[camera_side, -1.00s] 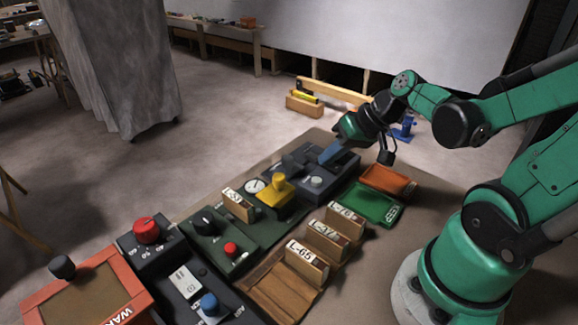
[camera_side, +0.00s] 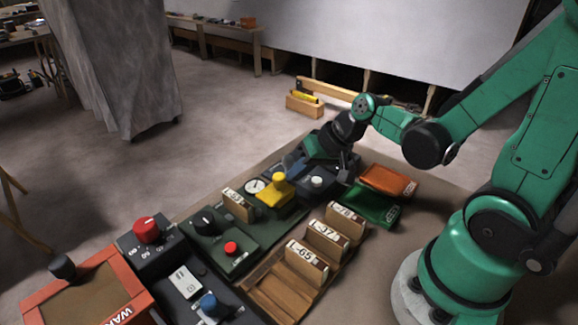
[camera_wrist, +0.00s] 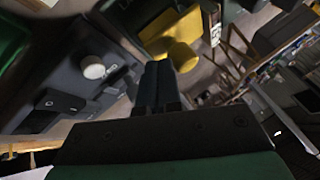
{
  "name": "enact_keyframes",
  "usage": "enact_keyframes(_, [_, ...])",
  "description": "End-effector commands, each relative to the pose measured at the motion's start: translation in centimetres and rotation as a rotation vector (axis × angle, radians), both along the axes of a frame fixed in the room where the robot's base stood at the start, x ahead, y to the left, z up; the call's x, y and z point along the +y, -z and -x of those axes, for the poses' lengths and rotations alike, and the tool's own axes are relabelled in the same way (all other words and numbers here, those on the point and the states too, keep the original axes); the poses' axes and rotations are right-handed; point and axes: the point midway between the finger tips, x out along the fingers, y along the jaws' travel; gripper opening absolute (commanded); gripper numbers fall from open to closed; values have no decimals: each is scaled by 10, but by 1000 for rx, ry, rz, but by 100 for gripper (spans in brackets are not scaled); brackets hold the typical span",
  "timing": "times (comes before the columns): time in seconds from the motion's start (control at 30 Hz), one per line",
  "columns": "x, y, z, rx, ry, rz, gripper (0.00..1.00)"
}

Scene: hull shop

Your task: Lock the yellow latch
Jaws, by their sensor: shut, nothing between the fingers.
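The yellow latch (camera_side: 275,192) is a yellow block with a round upright knob, on the dark panel near the middle of the side view. In the wrist view the yellow latch (camera_wrist: 180,45) is at the top, just beyond my fingertips. My gripper (camera_side: 292,166) is shut and empty, low over the panel just behind and to the right of the latch. In the wrist view my gripper (camera_wrist: 158,72) points toward the yellow knob. I cannot tell whether the fingers touch it.
A gauge (camera_side: 254,186) sits left of the latch, and a white knob (camera_side: 317,182) to its right. A green tray (camera_side: 372,204) and an orange tray (camera_side: 388,181) lie to the right. Labelled wooden blocks (camera_side: 327,238) stand in front. A red button (camera_side: 231,248) is on the green box.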

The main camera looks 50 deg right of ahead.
Motion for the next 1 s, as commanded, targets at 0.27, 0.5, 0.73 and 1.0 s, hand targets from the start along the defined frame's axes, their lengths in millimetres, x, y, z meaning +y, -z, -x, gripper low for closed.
enact_keyframes(0.27, [17, 0, 0, 2, -7, 2, 0])
enact_keyframes(0.5, [36, 0, 0, 0, -3, -1, 0])
enact_keyframes(0.73, [37, 0, 0, 1, -3, -5, 0])
enact_keyframes(1.0, [27, 0, 5, 1, 3, -5, 0])
